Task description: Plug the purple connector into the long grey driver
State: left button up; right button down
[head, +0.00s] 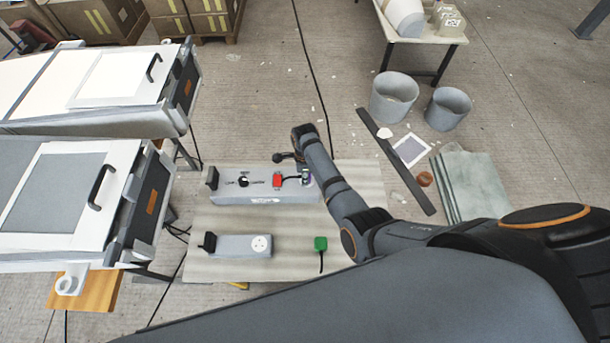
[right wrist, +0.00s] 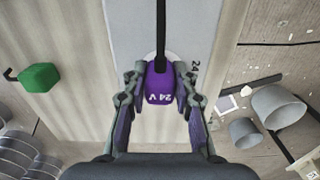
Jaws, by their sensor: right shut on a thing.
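The long grey driver (head: 230,190) lies on the board with a black handle at its left end. A red connector (head: 277,180) with a black cable stands on its top. The purple connector (right wrist: 158,82), marked 24 V, is between the fingers of my right gripper (right wrist: 159,95), which is shut on it. In the head view the purple connector (head: 305,174) is small, at the driver's right end. In the right wrist view it is over a pale round socket beside a "24" mark. I cannot tell whether it is above the socket or in it. My left gripper is not in view.
A shorter grey driver (head: 235,246) with a round socket lies nearer on the board (head: 345,205). A green connector (head: 320,243) with a cable lies right of it. Grey buckets (head: 393,97) stand on the floor beyond.

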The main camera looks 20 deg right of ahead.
jog(key=shift+s+f, duration=0.35)
jog(key=shift+f, duration=0.2)
jog(key=c, duration=1.3)
grip_release()
jog(key=o, duration=0.3)
jog(key=shift+w, duration=0.25)
jog(key=shift+r, duration=0.15)
jog(key=shift+w+r, duration=0.1)
jog(key=shift+r, duration=0.2)
notch_tip(320, 180, up, 7)
jog(key=shift+f, duration=0.1)
